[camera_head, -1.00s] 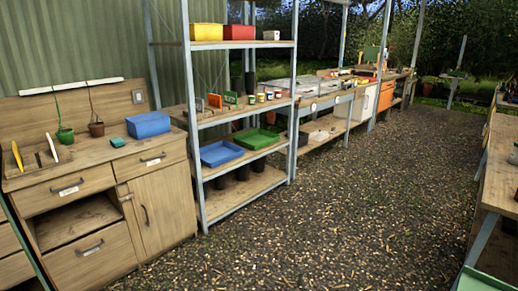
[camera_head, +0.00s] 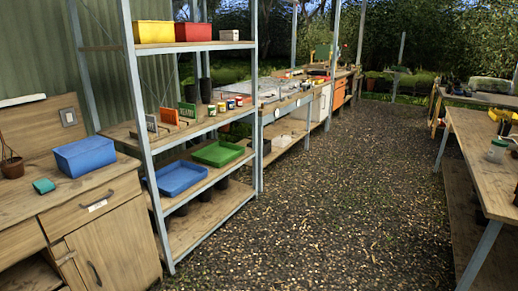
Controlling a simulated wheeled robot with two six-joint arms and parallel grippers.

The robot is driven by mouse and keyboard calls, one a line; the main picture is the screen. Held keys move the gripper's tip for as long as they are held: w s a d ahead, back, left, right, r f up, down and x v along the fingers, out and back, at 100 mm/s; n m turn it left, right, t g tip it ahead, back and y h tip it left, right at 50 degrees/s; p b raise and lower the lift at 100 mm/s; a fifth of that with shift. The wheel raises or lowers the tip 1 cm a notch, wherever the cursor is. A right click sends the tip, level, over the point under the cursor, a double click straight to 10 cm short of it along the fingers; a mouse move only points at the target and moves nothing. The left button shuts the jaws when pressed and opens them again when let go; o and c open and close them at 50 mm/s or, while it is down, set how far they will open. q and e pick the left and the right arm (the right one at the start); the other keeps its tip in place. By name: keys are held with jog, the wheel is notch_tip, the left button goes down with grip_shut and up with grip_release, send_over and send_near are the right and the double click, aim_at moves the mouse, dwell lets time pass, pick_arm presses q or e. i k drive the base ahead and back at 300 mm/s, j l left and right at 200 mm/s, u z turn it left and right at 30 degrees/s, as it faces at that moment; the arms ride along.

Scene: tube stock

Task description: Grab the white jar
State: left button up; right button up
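A small whitish jar with a green lid (camera_head: 497,150) stands upright on the right-hand wooden bench (camera_head: 478,133). Neither of my grippers is in view.
A gravel path (camera_head: 340,190) runs clear between the rack and the right bench. A wooden cabinet (camera_head: 120,240) with a blue box (camera_head: 85,157) stands at the left. Blue (camera_head: 181,178) and green (camera_head: 218,153) trays lie on the rack's lower shelf.

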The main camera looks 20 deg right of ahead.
aim_at(496, 154)
jog(key=i+l+z, duration=0.25)
jog(key=i+z, duration=1.6)
jog(key=i+j+z, duration=0.2)
jog(key=i+z, duration=0.15)
jog(key=i, duration=0.2)
jog(key=i+j+z, duration=0.35)
jog(key=i+l, duration=0.05)
jog(key=i, duration=0.1)
